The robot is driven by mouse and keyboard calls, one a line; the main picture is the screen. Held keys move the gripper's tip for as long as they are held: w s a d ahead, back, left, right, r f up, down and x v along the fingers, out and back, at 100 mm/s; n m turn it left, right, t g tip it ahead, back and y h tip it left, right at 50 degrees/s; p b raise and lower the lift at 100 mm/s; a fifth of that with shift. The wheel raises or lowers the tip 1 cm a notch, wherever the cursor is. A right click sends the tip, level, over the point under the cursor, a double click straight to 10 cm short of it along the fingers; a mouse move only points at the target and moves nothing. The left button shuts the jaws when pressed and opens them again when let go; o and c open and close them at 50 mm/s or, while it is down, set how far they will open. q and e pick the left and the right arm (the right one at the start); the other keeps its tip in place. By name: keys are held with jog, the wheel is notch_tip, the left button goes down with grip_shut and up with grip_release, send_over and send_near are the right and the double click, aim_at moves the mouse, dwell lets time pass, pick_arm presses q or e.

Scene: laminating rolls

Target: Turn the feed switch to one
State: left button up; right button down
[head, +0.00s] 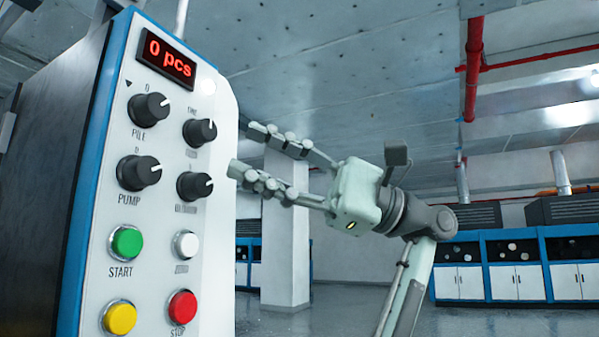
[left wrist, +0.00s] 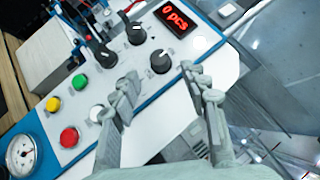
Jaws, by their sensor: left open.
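The control panel (head: 222,230) has dark knobs with white pointer lines in two columns. The left ones read PILE (head: 148,109) and PUMP (head: 138,172). The upper right knob (head: 199,132) and lower right knob (head: 194,185) have labels too small to read, so I cannot tell which is the feed switch. The lower right pointer points right; the upper right one points up and right. My left gripper (head: 244,150) is open and empty at the panel's right edge. In the left wrist view its fingers (left wrist: 158,88) flank the upper right knob (left wrist: 160,62) in the picture; the lower right knob is hidden there.
Above the knobs a red display (head: 167,60) reads 0 pcs. Below are green START (head: 126,243), white (head: 186,245), yellow (head: 119,317) and red STOP (head: 182,307) buttons. A gauge (left wrist: 20,155) shows in the wrist view.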

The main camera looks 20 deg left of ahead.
pick_arm(q)
jog(key=v, duration=0.7)
jog(key=shift+d, duration=0.1)
